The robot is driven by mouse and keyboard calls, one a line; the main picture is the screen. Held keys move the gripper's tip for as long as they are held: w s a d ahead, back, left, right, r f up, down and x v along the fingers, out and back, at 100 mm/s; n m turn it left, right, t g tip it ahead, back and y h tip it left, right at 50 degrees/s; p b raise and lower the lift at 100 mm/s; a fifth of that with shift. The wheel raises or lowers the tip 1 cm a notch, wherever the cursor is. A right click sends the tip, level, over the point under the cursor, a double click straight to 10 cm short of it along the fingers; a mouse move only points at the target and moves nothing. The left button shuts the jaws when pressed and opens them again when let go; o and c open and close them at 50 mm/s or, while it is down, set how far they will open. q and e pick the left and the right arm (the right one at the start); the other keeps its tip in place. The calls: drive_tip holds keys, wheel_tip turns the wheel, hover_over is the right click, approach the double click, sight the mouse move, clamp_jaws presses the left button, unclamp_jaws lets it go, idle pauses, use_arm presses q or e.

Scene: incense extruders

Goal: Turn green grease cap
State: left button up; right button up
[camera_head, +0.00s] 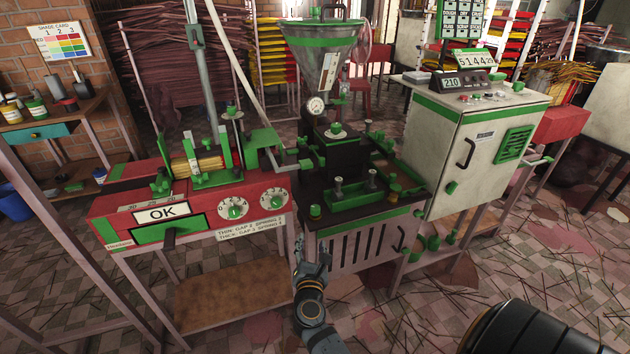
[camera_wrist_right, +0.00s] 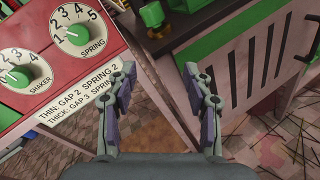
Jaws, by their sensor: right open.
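A small green cap on a brass-coloured base (camera_head: 315,212) stands at the front left corner of the dark extruder bench (camera_head: 345,214). It also shows at the top of the right wrist view (camera_wrist_right: 151,16). A similar green cap with a brass-coloured base (camera_head: 394,191) stands at the bench's right side; I cannot tell which is the grease cap. My right gripper (camera_head: 311,244) is open and empty, below and in front of the left cap, apart from it. In the right wrist view its fingers (camera_wrist_right: 163,112) are spread, with floor showing between them.
A red machine (camera_head: 215,222) with dials and an OK display stands left of the bench. A steel hopper (camera_head: 322,60) rises behind. A white cabinet (camera_head: 470,150) stands to the right. The slotted front panel (camera_head: 365,245) is close to my right gripper.

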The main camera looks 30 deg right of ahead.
sight(314, 212)
wheel_tip(314, 212, up, 5)
drive_tip(key=n+h+p, duration=0.2)
drive_tip(key=n, duration=0.2)
drive_tip(key=x, duration=1.1)
drive_tip(key=shift+f, duration=0.15)
use_arm(q)
drive_tip(key=s+g, duration=0.3)
drive_tip(key=s, duration=0.7)
drive_tip(key=shift+s+a+r, duration=0.3)
drive_tip(key=shift+s, duration=0.1)
use_arm(e)
drive_tip(key=shift+c, duration=0.3)
clamp_jaws()
use_arm(q)
drive_tip(key=shift+f, duration=0.2)
use_arm(e)
drive_tip(key=shift+f+g+h, duration=0.1)
drive_tip(key=shift+g+h, duration=0.2)
